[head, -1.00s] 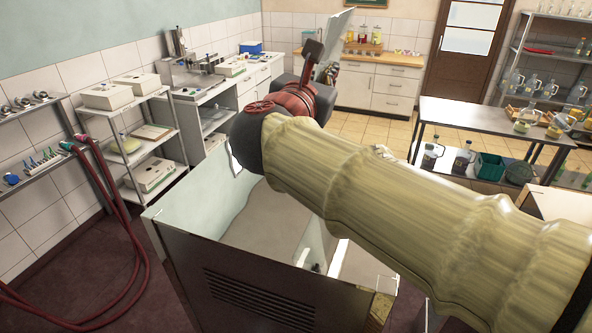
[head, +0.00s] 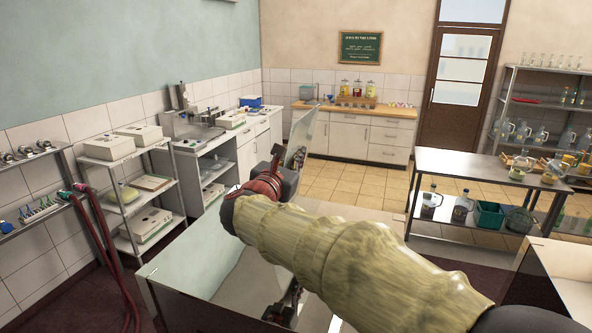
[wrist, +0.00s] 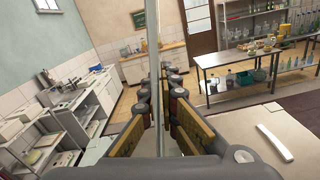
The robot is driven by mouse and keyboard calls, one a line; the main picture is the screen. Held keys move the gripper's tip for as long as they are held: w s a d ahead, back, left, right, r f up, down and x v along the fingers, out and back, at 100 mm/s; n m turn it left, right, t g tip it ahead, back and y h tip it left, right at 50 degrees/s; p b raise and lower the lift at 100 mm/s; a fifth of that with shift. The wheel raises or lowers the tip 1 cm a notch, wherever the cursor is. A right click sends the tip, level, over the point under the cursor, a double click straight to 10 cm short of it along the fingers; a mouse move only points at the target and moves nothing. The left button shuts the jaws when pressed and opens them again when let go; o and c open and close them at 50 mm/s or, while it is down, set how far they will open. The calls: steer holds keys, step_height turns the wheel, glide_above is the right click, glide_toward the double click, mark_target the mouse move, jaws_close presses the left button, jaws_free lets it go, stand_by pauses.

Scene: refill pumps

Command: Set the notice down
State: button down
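A thin flat pale panel, which I take to be the notice (head: 301,134), stands upright beyond my gripper (head: 283,178) in the head view. In the wrist view the notice (wrist: 154,60) shows almost edge-on as a tall narrow strip running between the two dark, orange-padded fingers of my gripper (wrist: 160,112). The fingers are closed in on it from both sides. It is held up above the floor and worktops, and its face cannot be read. My sleeved arm hides part of the steel surface below it in the head view.
A shiny steel-topped unit (head: 205,270) lies below my arm. A steel table (head: 470,170) with jugs and bins stands at right. White cabinets (head: 362,136) line the back under a green wall sign (head: 360,48). Shelves and a sink counter run along the left. Tiled floor between is open.

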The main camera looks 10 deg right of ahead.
steer(key=f, duration=0.3)
steer(key=shift+w+f, duration=0.2)
steer(key=shift+w, duration=0.15)
steer(key=shift+s+f, duration=0.1)
steer(key=shift+f, duration=0.1)
steer(key=shift+f, duration=0.15)
steer(key=c, duration=2)
jaws_free()
steer(key=shift+c, duration=0.2)
steer(key=shift+r, duration=0.25)
steer(key=b+v, duration=0.1)
steer(key=v, duration=1.1)
